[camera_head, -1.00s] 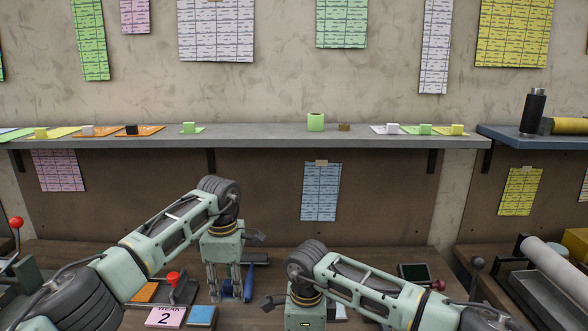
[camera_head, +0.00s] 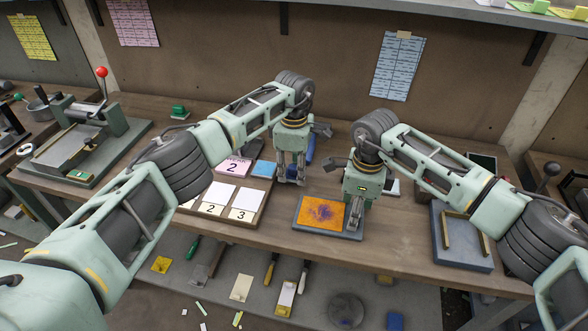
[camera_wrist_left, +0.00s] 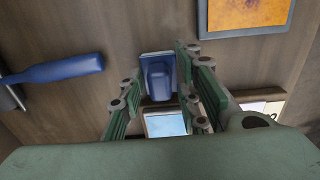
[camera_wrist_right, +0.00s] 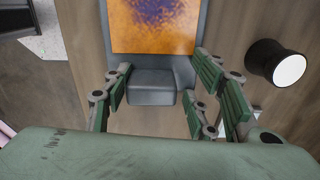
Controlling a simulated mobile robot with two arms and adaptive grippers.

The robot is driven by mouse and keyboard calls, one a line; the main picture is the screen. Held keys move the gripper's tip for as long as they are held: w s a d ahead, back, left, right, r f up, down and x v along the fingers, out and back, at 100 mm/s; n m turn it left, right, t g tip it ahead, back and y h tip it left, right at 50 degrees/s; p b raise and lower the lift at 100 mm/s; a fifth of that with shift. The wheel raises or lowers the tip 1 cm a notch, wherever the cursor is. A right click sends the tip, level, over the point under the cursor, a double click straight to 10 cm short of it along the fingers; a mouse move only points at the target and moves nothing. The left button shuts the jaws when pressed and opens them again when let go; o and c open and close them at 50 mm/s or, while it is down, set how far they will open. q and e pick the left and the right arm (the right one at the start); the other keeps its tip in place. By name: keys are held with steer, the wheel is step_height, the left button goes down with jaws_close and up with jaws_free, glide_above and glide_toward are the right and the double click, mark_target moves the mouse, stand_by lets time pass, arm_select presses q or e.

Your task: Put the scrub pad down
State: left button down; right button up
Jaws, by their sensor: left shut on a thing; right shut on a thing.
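The scrub pad (camera_wrist_left: 158,78), a blue block with a raised blue grip on a pale base, is between my left fingers in the left wrist view. My left gripper (camera_head: 291,178) is shut on its grip, low over the bench; in the head view the fingers mostly hide the pad. My right gripper (camera_head: 352,222) is shut on the grey end block (camera_wrist_right: 152,84) of a grey plate with an orange, purple-blotched face (camera_head: 322,213). That plate is right of my left gripper. I cannot tell whether the pad touches the bench.
White cards numbered 2 and 3 (camera_head: 243,203), a pink card (camera_head: 233,166) and a blue tile (camera_head: 263,169) lie left of my left gripper. A blue-handled tool (camera_wrist_left: 65,68) lies close by. A grey tray (camera_head: 463,236) is at right. Bare wood (camera_head: 273,222) lies in front.

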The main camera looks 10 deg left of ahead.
arm_select(q)
steer(key=shift+f, duration=0.4)
steer(key=shift+f, duration=0.1)
steer(key=shift+f, duration=0.25)
steer(key=c, duration=1.3)
jaws_free()
steer(key=shift+r, duration=0.15)
